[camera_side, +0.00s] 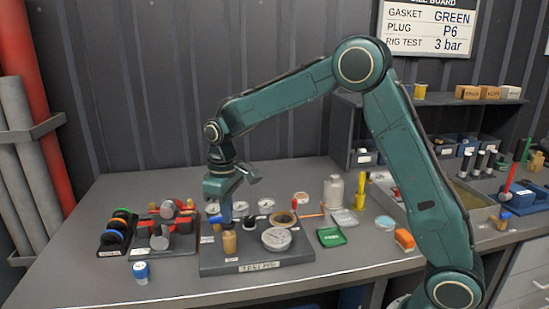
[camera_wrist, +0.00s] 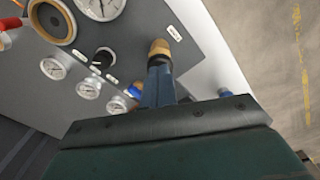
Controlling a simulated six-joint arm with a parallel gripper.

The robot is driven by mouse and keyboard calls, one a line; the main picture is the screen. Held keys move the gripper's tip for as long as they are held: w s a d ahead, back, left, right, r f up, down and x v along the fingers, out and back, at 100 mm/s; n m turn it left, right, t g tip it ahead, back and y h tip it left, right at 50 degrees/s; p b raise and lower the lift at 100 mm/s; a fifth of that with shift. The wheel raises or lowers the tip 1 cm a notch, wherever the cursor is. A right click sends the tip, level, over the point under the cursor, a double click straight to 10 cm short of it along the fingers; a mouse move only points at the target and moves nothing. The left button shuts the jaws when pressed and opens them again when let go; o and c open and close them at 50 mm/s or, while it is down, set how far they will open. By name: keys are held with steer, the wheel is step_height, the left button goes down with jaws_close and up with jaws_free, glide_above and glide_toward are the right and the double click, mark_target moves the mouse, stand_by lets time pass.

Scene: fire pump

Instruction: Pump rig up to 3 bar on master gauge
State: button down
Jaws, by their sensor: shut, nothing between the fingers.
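The test rig is a grey plate (camera_side: 207,262) labelled "TEST RIG" on the bench. A large white-faced dial (camera_side: 276,239), apparently the master gauge, sits on it; its dial is cut by the top edge of the wrist view (camera_wrist: 100,4), and I cannot read its pressure. A tan, round-topped pump knob (camera_side: 229,243) stands upright at the plate's left front. My gripper (camera_side: 228,226) points down over this knob, its blue fingers shut and empty. In the wrist view the fingertips (camera_wrist: 158,68) reach the knob (camera_wrist: 159,48); whether they touch or press it is unclear.
Small gauges (camera_wrist: 88,89), a black knob (camera_wrist: 103,57) and a tan ring (camera_wrist: 52,20) are on the plate. A blue-capped jar (camera_side: 140,272) stands front left; a red-and-grey fixture (camera_side: 166,229) lies left. A wall board (camera_side: 428,27) reads "RIG TEST 3 bar". The front bench strip is mostly clear.

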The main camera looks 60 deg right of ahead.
steer(key=shift+r, duration=1)
steer(key=shift+f, duration=1.6)
steer(key=shift+r, duration=1.7)
step_height(320, 180, up, 7)
